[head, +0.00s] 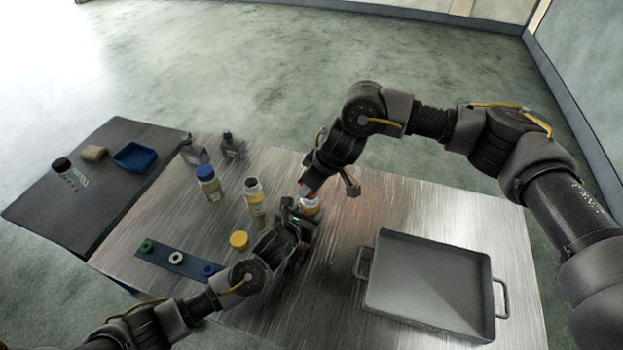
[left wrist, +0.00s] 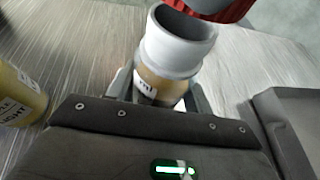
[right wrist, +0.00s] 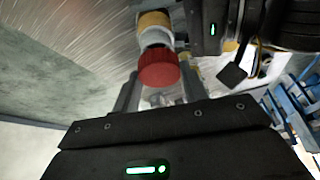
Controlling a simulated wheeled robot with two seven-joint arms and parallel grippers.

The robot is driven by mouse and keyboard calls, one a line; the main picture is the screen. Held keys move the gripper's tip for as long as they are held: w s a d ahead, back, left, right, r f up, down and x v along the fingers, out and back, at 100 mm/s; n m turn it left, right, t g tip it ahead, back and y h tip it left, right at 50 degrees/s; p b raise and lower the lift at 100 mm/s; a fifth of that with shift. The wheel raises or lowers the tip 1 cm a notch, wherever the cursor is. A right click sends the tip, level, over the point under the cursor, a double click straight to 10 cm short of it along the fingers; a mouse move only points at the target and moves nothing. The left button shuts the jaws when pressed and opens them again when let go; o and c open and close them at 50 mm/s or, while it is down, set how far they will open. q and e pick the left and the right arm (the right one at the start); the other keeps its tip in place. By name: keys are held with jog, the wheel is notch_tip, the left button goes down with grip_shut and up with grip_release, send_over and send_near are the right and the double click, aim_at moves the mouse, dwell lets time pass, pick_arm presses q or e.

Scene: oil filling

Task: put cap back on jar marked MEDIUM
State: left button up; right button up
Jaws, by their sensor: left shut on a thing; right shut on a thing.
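My left gripper (head: 297,216) is shut on an open jar (head: 310,207) with a white neck and brownish oil. In the left wrist view the held jar (left wrist: 178,50) stands mouth up; its label shows only "ml", the rest is hidden. My right gripper (right wrist: 159,88) is shut on a red cap (right wrist: 159,68). The cap, also in the left wrist view (left wrist: 222,8), is over the far edge of the jar's mouth, off centre and tilted to it. The mouth is still partly uncovered. I cannot tell whether cap and rim touch.
An open jar (head: 254,197) and a blue-capped jar (head: 208,184) stand to the left. A yellow cap (head: 239,240) lies near a strip (head: 190,266) with coloured rings. Dark bottles (head: 232,146) stand behind. A grey tray (head: 430,285) fills the right side.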

aim_at(310, 208)
dwell(0.5)
jog(key=shift+f, duration=0.85)
jog(key=shift+f, duration=0.6)
jog(key=shift+s+a+m+t+h, duration=0.15)
jog(key=shift+m+t+h, duration=0.2)
jog(key=shift+m, duration=0.85)
jog(key=m+t+h, duration=0.1)
jog(key=m, duration=0.3)
jog(key=o, duration=1)
jog(key=shift+c, duration=0.2)
